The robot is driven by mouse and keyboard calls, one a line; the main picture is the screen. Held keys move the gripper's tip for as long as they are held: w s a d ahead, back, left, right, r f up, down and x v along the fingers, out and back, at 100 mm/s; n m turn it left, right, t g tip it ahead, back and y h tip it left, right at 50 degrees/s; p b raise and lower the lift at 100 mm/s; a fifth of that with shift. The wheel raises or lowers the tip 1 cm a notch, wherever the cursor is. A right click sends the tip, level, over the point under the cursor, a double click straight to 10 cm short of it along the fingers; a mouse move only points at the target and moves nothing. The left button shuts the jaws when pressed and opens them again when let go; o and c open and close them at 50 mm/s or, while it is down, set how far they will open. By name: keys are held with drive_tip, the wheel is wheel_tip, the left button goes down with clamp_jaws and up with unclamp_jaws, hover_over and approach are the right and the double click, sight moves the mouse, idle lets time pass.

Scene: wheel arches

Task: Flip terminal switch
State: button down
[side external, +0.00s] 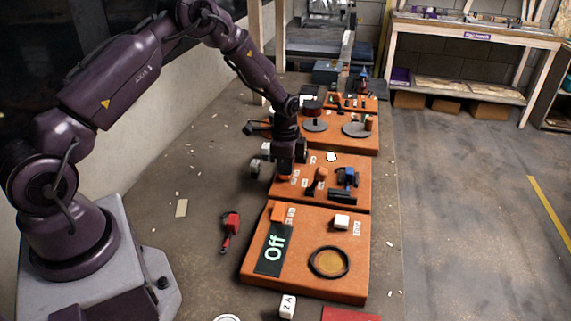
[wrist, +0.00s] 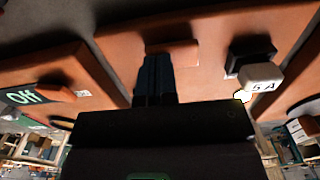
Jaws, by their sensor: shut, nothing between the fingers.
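Several orange boards lie in a row on the bench. An orange block (side external: 278,212) sits near the display. My gripper (side external: 287,172) is at the left of the middle board (side external: 350,200). In the wrist view my gripper (wrist: 156,62) is shut and empty, its fingertips beside an orange block (wrist: 173,50). I cannot tell whether they touch. Which part is the terminal switch is not clear.
A white cube (side external: 341,221) and a black ring (side external: 328,262) are on the front board. A red tool (side external: 230,228) lies left of it. A cube marked "5A" (wrist: 262,76) is right of my fingers. Bare bench (side external: 205,160) lies to the left.

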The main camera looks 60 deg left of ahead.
drive_tip(key=shift+s+d+f, duration=0.1)
drive_tip(key=shift+f, duration=0.2)
drive_tip(key=shift+w+a+r, duration=0.25)
drive_tip(key=shift+w+a, duration=0.35)
drive_tip(key=shift+r, duration=0.1)
wheel_tip(320, 180, up, 14)
idle(0.6)
